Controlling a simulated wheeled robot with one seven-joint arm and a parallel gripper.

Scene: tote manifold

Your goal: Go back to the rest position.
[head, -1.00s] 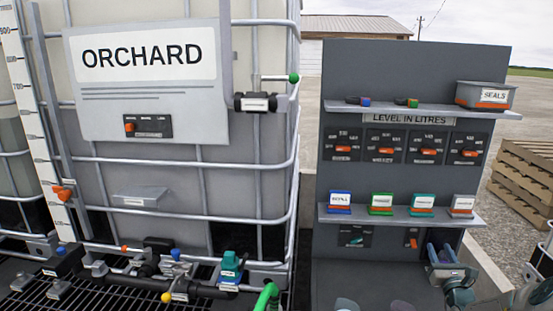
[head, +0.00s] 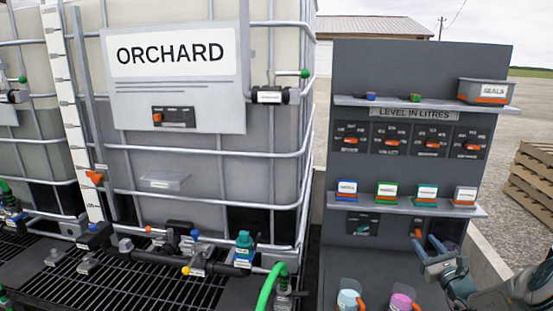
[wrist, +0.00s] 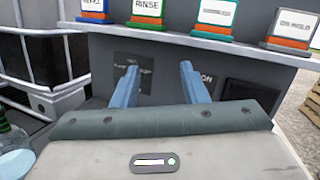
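My gripper (head: 428,246) is at the lower right of the head view, in front of the lower part of the grey panel (head: 400,62). In the wrist view its two blue fingers (wrist: 160,84) stand apart with nothing between them. The fingers point at the panel below the lower shelf (head: 400,207). Whether they touch it I cannot tell. My forearm runs off to the lower right of the head view.
Labelled blocks (head: 387,191) stand on the lower shelf; a SEALS bin (head: 487,92) is on the upper one. Two lidded jars, white (head: 348,299) and pink (head: 401,301), stand below. The ORCHARD tank (head: 215,165) with pipes and a green hose (head: 266,290) is left.

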